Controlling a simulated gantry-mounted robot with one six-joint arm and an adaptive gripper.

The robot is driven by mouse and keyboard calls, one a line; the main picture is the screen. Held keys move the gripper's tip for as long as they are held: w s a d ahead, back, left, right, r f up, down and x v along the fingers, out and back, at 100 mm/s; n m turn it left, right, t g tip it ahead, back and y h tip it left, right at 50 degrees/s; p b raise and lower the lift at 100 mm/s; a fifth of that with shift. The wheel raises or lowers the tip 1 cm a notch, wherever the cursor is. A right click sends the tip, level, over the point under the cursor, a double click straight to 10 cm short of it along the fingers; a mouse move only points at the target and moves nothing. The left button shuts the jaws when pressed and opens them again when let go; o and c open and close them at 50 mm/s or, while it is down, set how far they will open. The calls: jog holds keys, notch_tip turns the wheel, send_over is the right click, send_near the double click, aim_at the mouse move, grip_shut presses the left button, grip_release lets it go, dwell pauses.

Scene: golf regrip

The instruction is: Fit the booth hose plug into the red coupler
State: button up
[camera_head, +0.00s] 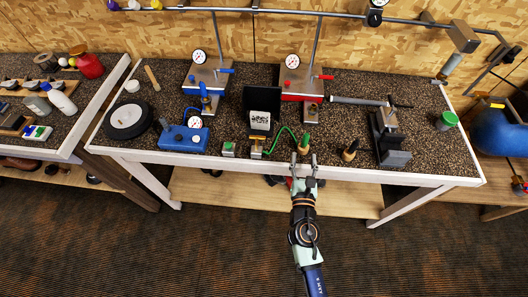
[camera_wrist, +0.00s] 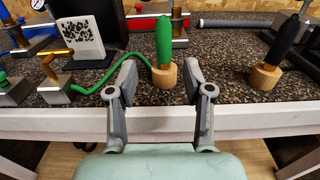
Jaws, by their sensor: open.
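The booth hose plug has a green handle (camera_head: 306,139) and stands upright in a small wooden holder near the bench's front edge. A green hose (camera_head: 283,133) curves from its left side. In the wrist view the green handle (camera_wrist: 163,40) is centred, a little beyond my fingertips. My gripper (camera_head: 304,159) is open and empty at the front edge; in the wrist view its fingers (camera_wrist: 161,76) spread either side of the wooden holder, apart from it. The red-marked gauge station (camera_head: 296,97) stands behind, with a fitting (camera_head: 312,112) at its front. The coupler's opening cannot be made out.
A dark-handled plug (camera_head: 350,151) stands in a wooden holder to the right. A black stand with a white speckled card (camera_head: 260,120) and a brass-topped block (camera_head: 257,146) are left. A blue gauge station (camera_head: 208,77) is behind left; a clamp with a shaft (camera_head: 388,130) is right.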

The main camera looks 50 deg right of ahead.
aim_at(305, 142)
jog(key=shift+s+d+r, duration=0.1)
jog(key=shift+d+r, duration=0.05)
jog(key=shift+d, duration=0.5)
jog(key=x, duration=0.7)
jog(key=shift+r, duration=0.35)
jog(key=shift+a, duration=0.15)
grip_shut()
